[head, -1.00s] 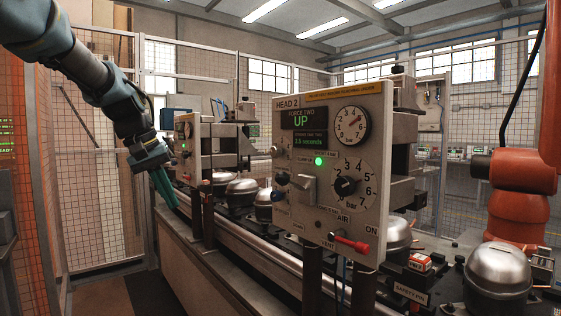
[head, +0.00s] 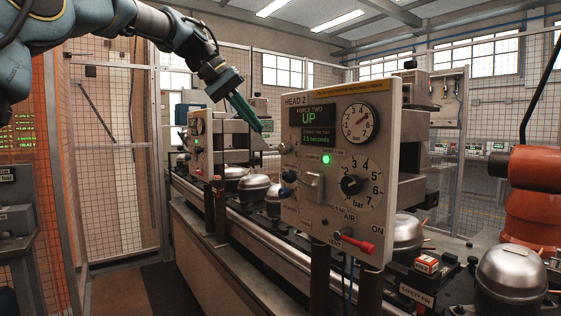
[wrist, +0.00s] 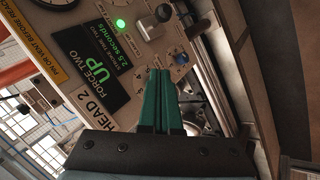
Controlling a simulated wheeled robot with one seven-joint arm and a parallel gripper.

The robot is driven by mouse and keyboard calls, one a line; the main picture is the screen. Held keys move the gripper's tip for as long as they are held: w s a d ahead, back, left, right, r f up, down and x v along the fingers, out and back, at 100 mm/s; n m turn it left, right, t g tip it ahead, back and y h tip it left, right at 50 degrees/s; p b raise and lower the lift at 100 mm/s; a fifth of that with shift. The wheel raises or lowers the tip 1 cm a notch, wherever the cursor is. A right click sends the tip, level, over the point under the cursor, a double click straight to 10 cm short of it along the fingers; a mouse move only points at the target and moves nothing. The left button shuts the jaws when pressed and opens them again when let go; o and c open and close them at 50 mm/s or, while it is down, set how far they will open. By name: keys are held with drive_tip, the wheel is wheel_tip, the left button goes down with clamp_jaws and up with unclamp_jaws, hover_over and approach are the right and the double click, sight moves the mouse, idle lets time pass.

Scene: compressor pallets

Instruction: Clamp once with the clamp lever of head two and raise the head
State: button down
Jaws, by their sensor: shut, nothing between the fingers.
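The head two panel (head: 334,225) shows "HEAD 2", and its display (head: 308,121) reads "FORCE TWO UP" and 2.5 seconds. A green lamp (head: 326,159) is lit below it. The pale clamp lever (head: 315,185) sits on the panel under the lamp; it also shows in the wrist view (wrist: 149,27). My gripper (head: 259,128) has green fingers, closed together and empty. It is left of the panel's edge, higher than the lever and apart from it. In the wrist view the fingertips (wrist: 160,73) point toward the panel's knob side.
A red-handled air valve (head: 355,243) is low on the panel, with a pressure gauge (head: 359,123) and a bar dial (head: 358,185) above. Another head (head: 198,160) stands behind to the left. Metal compressors (head: 509,275) stand along the line. The floor at left is clear.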

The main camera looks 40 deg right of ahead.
sight(298, 181)
drive_tip(key=s+d+f+p, duration=0.2)
drive_tip(key=s+d+f, duration=0.2)
drive_tip(key=f, duration=0.5)
drive_tip(key=shift+s+f, duration=0.15)
drive_tip(key=shift+s, duration=0.55)
drive_tip(key=shift+f, duration=0.15)
